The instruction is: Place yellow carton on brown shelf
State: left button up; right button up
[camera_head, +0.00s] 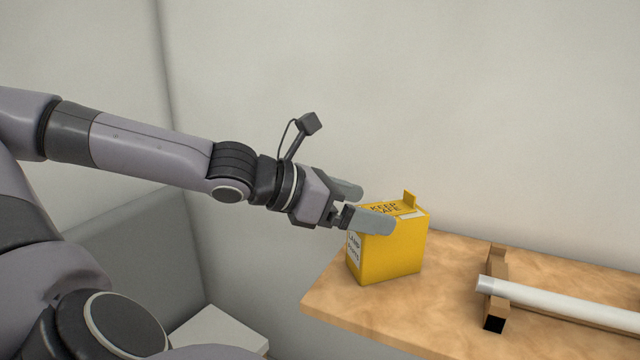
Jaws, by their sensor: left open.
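The yellow carton (396,253) stands upright on the brown shelf (440,318), near the shelf's left end. A small flap sticks up from its top, and a white label shows on its left side. My left gripper (366,207) is open at the carton's upper left, its fingers apart. The near finger overlaps the carton's upper front in the picture, and the far finger shows behind the top's left corner. I cannot tell whether either finger touches the carton. My right gripper is not in view.
A white tube (560,304) rests on a brown wooden bracket (496,289) on the shelf, right of the carton. A plain wall (450,100) rises behind the shelf. A grey panel (150,245) and a white surface (218,333) lie lower left, with a gap before the shelf.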

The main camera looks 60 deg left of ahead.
pick_arm(q)
jog(key=p+v, duration=0.2)
jog(key=v, duration=0.4)
jog(key=shift+s, duration=0.35)
jog(key=shift+a+r, duration=0.1)
dwell(0.5)
